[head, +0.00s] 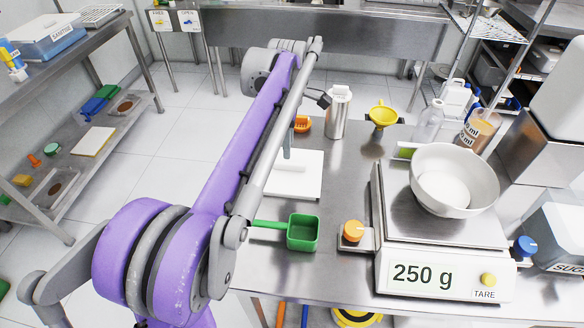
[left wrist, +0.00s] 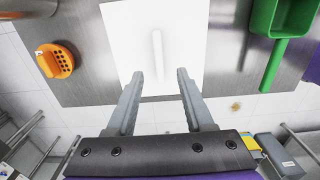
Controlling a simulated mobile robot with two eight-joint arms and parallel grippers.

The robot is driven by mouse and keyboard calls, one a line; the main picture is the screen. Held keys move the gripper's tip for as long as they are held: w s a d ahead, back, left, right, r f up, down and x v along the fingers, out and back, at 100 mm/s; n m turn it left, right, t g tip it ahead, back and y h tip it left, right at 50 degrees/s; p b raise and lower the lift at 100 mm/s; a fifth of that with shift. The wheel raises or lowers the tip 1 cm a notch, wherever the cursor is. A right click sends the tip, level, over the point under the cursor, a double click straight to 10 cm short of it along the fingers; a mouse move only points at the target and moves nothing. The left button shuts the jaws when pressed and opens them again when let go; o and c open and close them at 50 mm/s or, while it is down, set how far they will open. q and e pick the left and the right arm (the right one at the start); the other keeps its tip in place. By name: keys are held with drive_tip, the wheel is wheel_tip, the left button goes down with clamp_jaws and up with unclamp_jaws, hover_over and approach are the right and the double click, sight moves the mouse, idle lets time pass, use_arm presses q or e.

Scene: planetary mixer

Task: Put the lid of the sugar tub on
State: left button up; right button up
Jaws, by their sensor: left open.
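A white square lid (head: 309,178) with a raised bar handle lies flat on the steel table, left of the scale. In the left wrist view the lid (left wrist: 125,32) and its handle (left wrist: 157,55) show below my open fingers. My left gripper (left wrist: 160,75) is open and empty, with the handle's near end between the fingertip lines. It seems to be above the lid, not gripping it. In the head view my own arm hides most of this gripper. The grey-blue sugar tub (head: 560,235), its label cut off, stands at the right edge. My right gripper is not in view.
A scale (head: 445,272) reading 250 g carries a white bowl (head: 455,180) between lid and tub. A green scoop (head: 303,232), steel canister (head: 339,112), yellow funnel (head: 382,115) and orange item (head: 303,124) stand around the lid. Bottles are behind the bowl.

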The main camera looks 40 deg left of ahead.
sight(289, 163)
use_arm(q)
wheel_tip(289, 163, down, 2)
drive_tip(key=shift+w+f, duration=0.1)
drive_tip(key=shift+w, duration=0.05)
drive_tip(key=shift+f, duration=2.55)
clamp_jaws()
